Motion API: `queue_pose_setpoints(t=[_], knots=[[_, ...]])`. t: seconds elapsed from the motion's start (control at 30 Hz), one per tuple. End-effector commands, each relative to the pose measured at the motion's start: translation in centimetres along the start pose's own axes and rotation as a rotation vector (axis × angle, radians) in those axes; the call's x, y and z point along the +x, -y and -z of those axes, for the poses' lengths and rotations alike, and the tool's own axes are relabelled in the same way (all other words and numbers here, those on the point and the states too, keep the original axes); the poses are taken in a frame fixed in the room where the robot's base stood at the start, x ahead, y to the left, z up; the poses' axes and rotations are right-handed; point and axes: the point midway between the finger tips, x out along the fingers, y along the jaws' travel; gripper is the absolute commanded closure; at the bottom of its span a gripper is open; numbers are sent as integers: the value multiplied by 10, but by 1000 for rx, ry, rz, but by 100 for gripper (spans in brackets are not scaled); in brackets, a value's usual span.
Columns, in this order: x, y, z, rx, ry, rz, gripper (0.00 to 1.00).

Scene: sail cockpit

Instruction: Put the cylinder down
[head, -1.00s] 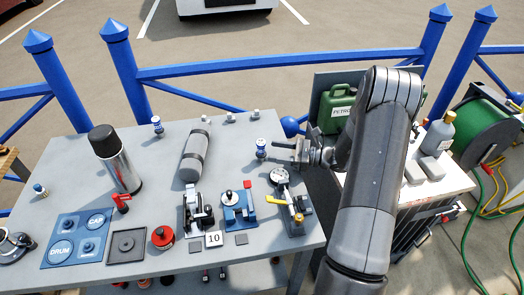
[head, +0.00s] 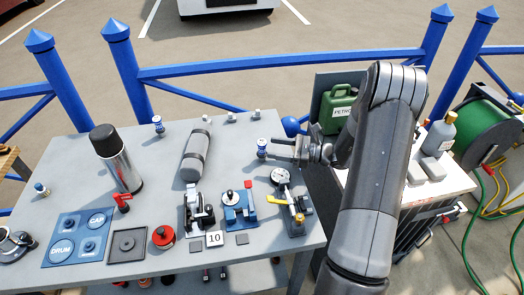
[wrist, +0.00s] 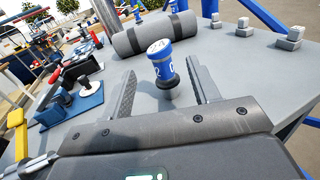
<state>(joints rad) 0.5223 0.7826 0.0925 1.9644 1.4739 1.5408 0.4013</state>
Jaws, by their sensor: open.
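A small blue cylinder with a white marked top (head: 262,146) is at the table's right side; it also shows in the wrist view (wrist: 163,62). It looks upright, with its narrower foot at the grey tabletop. My gripper (head: 272,149) reaches in from the right, low over the table. In the wrist view its two fingers (wrist: 160,72) are spread apart on either side of the blue cylinder, with gaps visible on both sides. Whether the foot rests fully on the table is hard to tell.
A grey strapped roll (head: 196,153) lies behind and left, with a steel flask (head: 117,165) beyond it. A green petrol can (head: 338,105) is behind my arm. Bare tabletop (head: 232,155) lies left of the blue cylinder.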

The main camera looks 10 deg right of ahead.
Motion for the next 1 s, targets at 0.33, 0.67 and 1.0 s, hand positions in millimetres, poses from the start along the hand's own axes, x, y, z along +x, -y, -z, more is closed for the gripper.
queue_pose_setpoints(t=[0.33,0.67,1.0], knots=[[32,0,0,-1,1,-1,44],[73,2,0,-1,0,-1,44],[72,2,0,-1,0,0,58]])
